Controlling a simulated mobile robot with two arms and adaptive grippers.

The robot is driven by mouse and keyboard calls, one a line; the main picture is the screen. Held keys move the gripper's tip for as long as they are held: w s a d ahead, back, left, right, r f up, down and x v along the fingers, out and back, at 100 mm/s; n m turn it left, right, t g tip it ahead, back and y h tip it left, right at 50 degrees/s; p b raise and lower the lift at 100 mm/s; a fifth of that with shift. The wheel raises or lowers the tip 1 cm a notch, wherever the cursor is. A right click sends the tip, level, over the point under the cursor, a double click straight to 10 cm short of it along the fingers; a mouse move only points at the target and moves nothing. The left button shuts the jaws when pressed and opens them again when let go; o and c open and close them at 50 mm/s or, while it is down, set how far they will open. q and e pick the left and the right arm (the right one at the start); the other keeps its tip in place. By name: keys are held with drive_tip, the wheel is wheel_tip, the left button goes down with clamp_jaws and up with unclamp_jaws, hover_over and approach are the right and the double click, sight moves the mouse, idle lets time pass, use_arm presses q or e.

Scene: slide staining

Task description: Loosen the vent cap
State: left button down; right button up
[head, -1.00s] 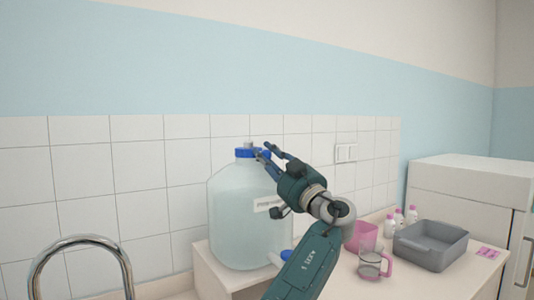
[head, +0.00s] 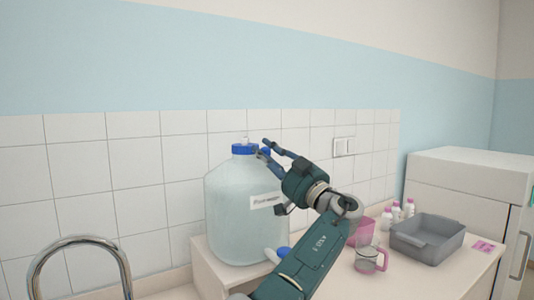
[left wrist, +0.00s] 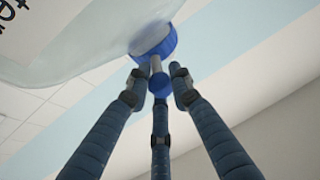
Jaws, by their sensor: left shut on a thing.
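A large translucent carboy (head: 240,215) with a white label and a blue main cap (head: 243,149) stands on the counter. In the left wrist view its main cap (left wrist: 155,42) is beyond the fingertips. A small blue vent cap (left wrist: 160,86) on a pale stem sits between the three fingers of my left gripper (left wrist: 159,76). In the head view my left gripper (head: 264,148) is at the right of the main cap, shut on the vent cap, whose edges the fingers partly hide. My right gripper is not in view.
A blue-handled spigot (head: 283,252) is low on the carboy, beside my forearm. To the right are a pink-handled jug (head: 367,261), small pink-capped bottles (head: 410,208) and a grey tray (head: 428,235). A curved faucet (head: 80,241) is at lower left.

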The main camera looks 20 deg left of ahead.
use_arm(q)
drive_tip(key=c, duration=1.8)
unclamp_jaws()
drive_tip(key=shift+s+a+r, duration=0.15)
drive_tip(key=shift+r, duration=0.05)
drive_tip(key=shift+o, duration=1.3)
drive_tip(key=shift+s, duration=0.1)
drive_tip(key=shift+s+a, duration=0.15)
drive_tip(key=shift+d+f, duration=0.2)
drive_tip(key=shift+d, duration=0.1)
drive_tip(key=v, duration=1.1)
drive_tip(key=shift+s, duration=0.2)
drive_tip(key=shift+d, duration=0.1)
